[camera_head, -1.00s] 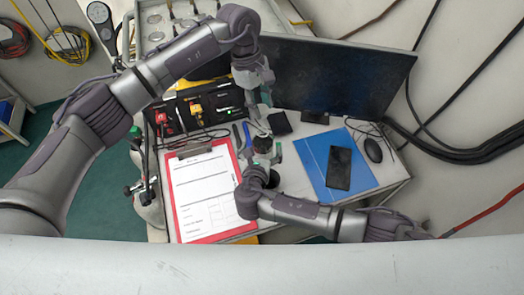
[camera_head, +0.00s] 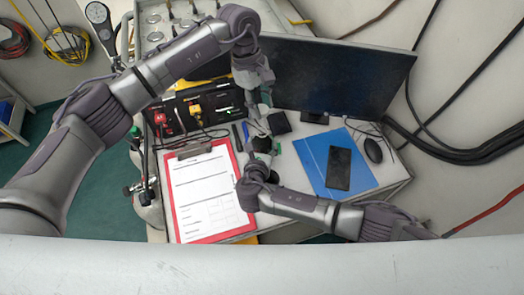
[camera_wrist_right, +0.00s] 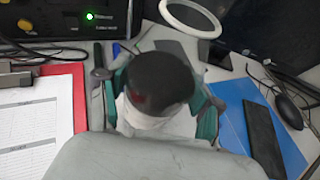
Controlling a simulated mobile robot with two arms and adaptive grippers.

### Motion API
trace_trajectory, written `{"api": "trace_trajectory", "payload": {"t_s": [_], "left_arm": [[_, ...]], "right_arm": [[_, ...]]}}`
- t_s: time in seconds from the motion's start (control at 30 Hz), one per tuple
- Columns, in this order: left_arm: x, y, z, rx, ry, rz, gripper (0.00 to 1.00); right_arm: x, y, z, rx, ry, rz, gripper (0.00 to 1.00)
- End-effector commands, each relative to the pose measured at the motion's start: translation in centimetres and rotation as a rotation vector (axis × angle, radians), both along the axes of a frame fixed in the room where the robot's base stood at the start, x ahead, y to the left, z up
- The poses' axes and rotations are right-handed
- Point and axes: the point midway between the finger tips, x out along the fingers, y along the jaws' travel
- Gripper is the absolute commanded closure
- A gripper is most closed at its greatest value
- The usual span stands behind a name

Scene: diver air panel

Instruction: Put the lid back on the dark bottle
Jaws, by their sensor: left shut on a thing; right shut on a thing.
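The dark bottle (camera_wrist_right: 155,85) is a thick dark cylinder with a white band below, seen close up in the right wrist view. My right gripper (camera_wrist_right: 158,112) is shut around it, with a teal finger on each side; the bottle stands roughly upright. In the head view my right gripper (camera_head: 262,160) and the dark bottle top (camera_head: 263,144) show small near the table's middle. I cannot make out the bottle's mouth.
A red clipboard (camera_head: 173,207) lies to the left, and a blue folder (camera_head: 313,160) with a black phone (camera_head: 340,169) to the right. A monitor (camera_head: 340,80) and an equipment panel (camera_head: 190,112) stand behind. A mouse (camera_head: 373,151) lies farther right.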

Motion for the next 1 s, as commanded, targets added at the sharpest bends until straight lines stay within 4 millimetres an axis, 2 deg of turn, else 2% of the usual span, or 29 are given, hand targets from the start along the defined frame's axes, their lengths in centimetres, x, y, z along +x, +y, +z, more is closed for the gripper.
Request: {"api": "trace_trajectory", "payload": {"t_s": [0.03,0.1,0.13,0.23,0.53,1.0], "left_arm": [[0.0,0.0,0.0,0.000,0.000,0.000,0.74],[0.0,0.0,0.0,0.000,0.000,0.000,0.74],[0.0,0.0,0.0,0.000,0.000,0.000,0.74],[0.0,0.0,-0.6,0.001,0.002,0.000,0.74],[-0.1,-0.1,-4.6,-0.002,0.004,0.001,0.74],[0.0,-0.1,-4.9,-0.003,0.003,0.000,0.74]], "right_arm": [[0.0,0.0,0.0,0.000,0.001,-0.001,0.85],[0.0,0.0,0.0,0.000,0.001,-0.001,0.96],[0.0,0.0,0.0,-0.001,0.001,-0.001,0.98],[0.0,0.0,-0.1,-0.001,0.001,-0.001,0.98],[0.0,0.0,-0.1,-0.001,0.001,-0.001,0.98],[-0.1,0.0,-0.1,-0.001,0.002,-0.001,0.98]]}}
